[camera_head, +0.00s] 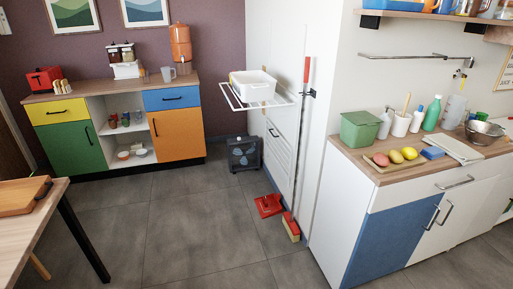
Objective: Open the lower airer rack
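The lower airer rack (279,157) is a white slatted frame on the side of the tall white unit. It stands upright, folded flat against the panel. A short dark handle (273,132) shows near its top edge. Above it, the upper rack (231,99) is folded out level and carries a white basin (253,86). Neither of my grippers is in view.
A dark crate-like box (244,153), a red dustpan (268,205) and a brush (291,227) are on the floor near the rack. A red-topped pole (303,120) stands at the unit's edge. A counter (349,156) is at right, a table (42,210) at left. The middle floor is clear.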

